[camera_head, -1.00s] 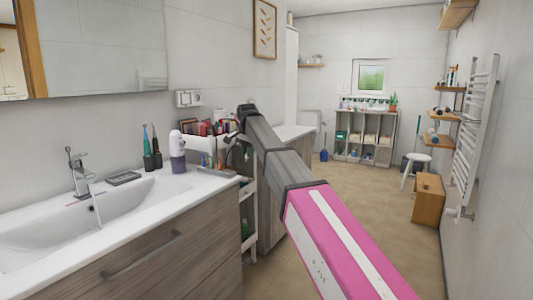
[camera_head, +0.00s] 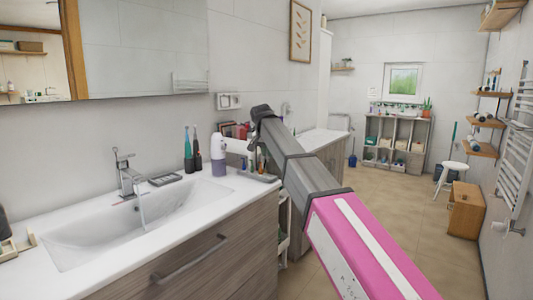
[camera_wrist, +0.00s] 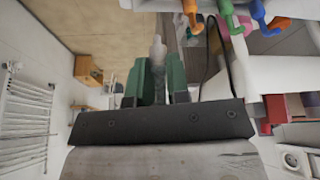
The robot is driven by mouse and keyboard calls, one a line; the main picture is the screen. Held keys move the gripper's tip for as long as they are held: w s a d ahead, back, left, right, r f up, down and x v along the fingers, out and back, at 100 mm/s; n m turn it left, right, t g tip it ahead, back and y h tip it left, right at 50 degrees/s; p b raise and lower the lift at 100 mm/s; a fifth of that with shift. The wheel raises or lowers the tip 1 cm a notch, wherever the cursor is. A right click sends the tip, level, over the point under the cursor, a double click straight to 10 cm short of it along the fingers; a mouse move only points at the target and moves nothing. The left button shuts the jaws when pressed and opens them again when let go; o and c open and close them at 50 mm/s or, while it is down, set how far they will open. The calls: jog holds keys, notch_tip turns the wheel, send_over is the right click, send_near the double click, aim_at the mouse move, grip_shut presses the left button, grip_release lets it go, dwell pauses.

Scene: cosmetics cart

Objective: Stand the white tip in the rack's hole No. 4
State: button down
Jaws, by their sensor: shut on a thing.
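My gripper (camera_wrist: 159,78) shows in the wrist view as two green fingers. It is shut on a pale, narrow piece, which looks like the white tip (camera_wrist: 157,47), its end standing out beyond the fingers. In the head view my arm reaches toward the cart side of the counter, and the fingers and the tip cannot be made out there. I cannot make out the rack or its hole No. 4 in either view.
The white sink counter (camera_head: 190,200) has a white and grey dispenser (camera_head: 218,158) and two toothbrushes (camera_head: 192,148). Several coloured tools (camera_wrist: 240,18) lie close beside the gripper in the wrist view. Open floor (camera_head: 400,195) lies to the right.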

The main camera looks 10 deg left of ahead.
jog(key=shift+s+f, duration=0.2)
jog(key=shift+f, duration=0.5)
send_over(271, 176)
jog(key=s+a, duration=0.1)
jog(key=s, duration=0.1)
jog(key=shift+f, duration=2.2)
jog(key=shift+w+d, duration=0.35)
jog(key=shift+w, duration=0.25)
jog(key=shift+f, duration=1.3)
jog(key=c, duration=1)
grip_release()
